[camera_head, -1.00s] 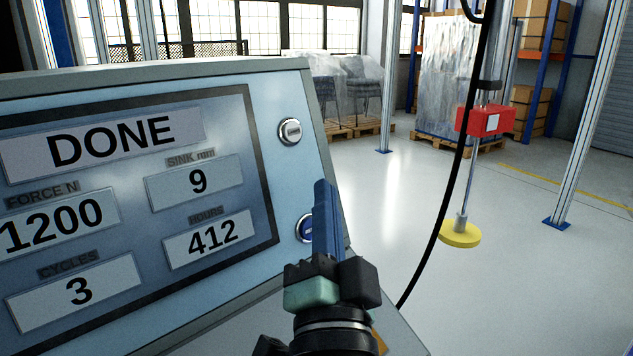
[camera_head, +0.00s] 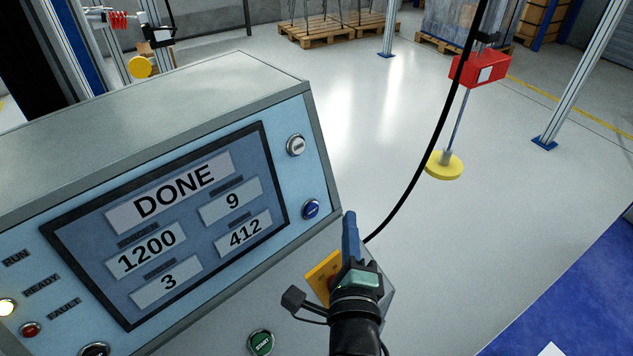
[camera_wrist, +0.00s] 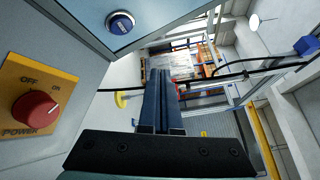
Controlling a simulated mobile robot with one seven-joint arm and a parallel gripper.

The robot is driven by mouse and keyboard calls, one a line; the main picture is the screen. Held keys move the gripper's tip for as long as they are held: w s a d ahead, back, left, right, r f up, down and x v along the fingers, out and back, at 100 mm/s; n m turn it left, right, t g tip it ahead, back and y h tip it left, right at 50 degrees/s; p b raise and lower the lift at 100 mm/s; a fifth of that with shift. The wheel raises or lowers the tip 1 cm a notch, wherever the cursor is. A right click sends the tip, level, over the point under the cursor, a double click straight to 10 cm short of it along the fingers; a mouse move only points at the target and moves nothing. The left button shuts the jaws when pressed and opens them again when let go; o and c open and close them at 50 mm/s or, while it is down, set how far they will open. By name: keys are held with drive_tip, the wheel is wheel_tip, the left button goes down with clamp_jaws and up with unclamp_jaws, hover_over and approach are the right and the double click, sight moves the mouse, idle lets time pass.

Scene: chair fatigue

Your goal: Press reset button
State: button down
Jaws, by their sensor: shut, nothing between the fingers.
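A round blue button (camera_head: 311,209) in a silver ring sits on the light-blue front panel of the control console, right of the screen. Its lettering is too small to read surely. It also shows in the wrist view (camera_wrist: 121,22), upper left of the fingers. My gripper (camera_head: 349,216) is shut and empty, its blue fingers pointing up. In the head view it appears right of the blue button and slightly lower, apart from it. In the wrist view the fingers (camera_wrist: 161,74) point past the panel's edge into the hall.
The screen (camera_head: 165,220) reads DONE. A grey-white button (camera_head: 296,145) is above the blue one, and a green START button (camera_head: 261,343) is below. A red POWER knob (camera_wrist: 35,109) sits on a yellow plate. A black cable (camera_head: 425,165) hangs behind my gripper.

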sight(312, 210)
drive_tip(key=shift+s+d+f+m+g+h+p, duration=0.15)
drive_tip(key=shift+s+d+m+g+p, duration=0.15)
drive_tip(key=shift+s+m+p, duration=0.35)
drive_tip(key=shift+s+d+f+m+g+h+p, duration=0.15)
drive_tip(key=shift+d+m+p, duration=0.25)
drive_tip(key=shift+p, duration=0.45)
drive_tip(key=shift+s+d+f+m+g+h+p, duration=0.15)
drive_tip(key=shift+s+d+m+g+p, duration=0.1)
drive_tip(key=shift+s+m+p, duration=0.4)
drive_tip(key=shift+w, duration=0.15)
drive_tip(key=shift+w+a+f, duration=0.35)
drive_tip(key=shift+w+a, duration=0.6)
drive_tip(key=shift+a, duration=0.1)
drive_tip(key=shift+w+a+f, duration=0.35)
drive_tip(key=shift+w+a, duration=0.65)
drive_tip(key=shift+w+a+f, duration=0.35)
drive_tip(key=shift+w+a, duration=0.6)
drive_tip(key=shift+a, duration=0.1)
drive_tip(key=shift+w+a+f+b, duration=0.2)
drive_tip(key=shift+a+b, duration=0.05)
drive_tip(key=shift+b, duration=0.75)
drive_tip(key=shift+w+a+r, duration=0.1)
